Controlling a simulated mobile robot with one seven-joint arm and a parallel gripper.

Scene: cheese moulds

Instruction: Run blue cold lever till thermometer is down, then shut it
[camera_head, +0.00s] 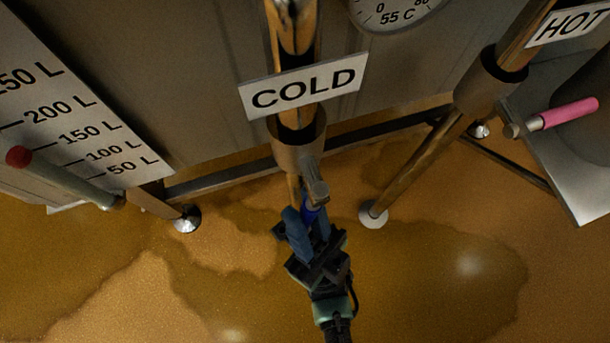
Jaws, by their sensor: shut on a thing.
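The blue cold lever (311,213) sticks out from the valve on the vertical pipe below the COLD sign (303,86). My gripper (304,222) is shut on this lever, and its fingers hide most of it. The lever points down in the picture, towards my arm. The thermometer (397,12) is a round white dial at the top edge. Only its lower part shows, with the text 55 C; I cannot see its needle.
A HOT sign (570,24) and a pink lever (569,113) are at the right. A red-tipped handle (65,177) stands at the left by a litre scale (75,110). Metal legs stand on the wet brown floor (440,270). The floor around my gripper is clear.

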